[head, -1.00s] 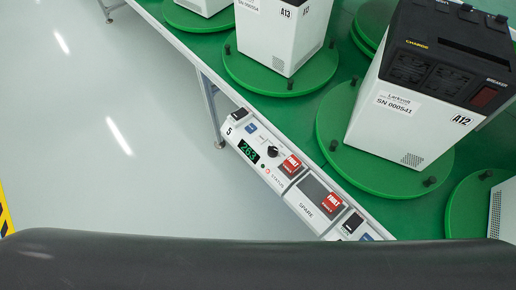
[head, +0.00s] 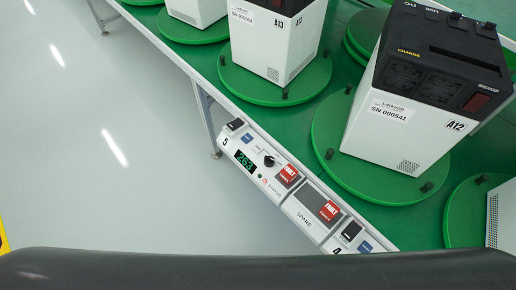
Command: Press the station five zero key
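The station 5 panel (head: 258,157) is a white box on the table's front edge, marked 5 at its left end. It carries a black rocker switch (head: 235,124), a small blue key (head: 248,139), a green display (head: 244,161) that seems to read 263, a black knob (head: 269,161) and a red FAULT key (head: 288,176). The lettering on the blue key is too small to read, so I cannot tell whether it is the zero key. Neither of my grippers is in view.
A SPARE panel (head: 304,218) and a panel marked 4 (head: 343,243), with another blue key (head: 365,247), continue rightward. White-and-black units A13 (head: 270,50) and A12 (head: 395,135) stand on green turntables behind. The grey floor (head: 100,190) at left is clear.

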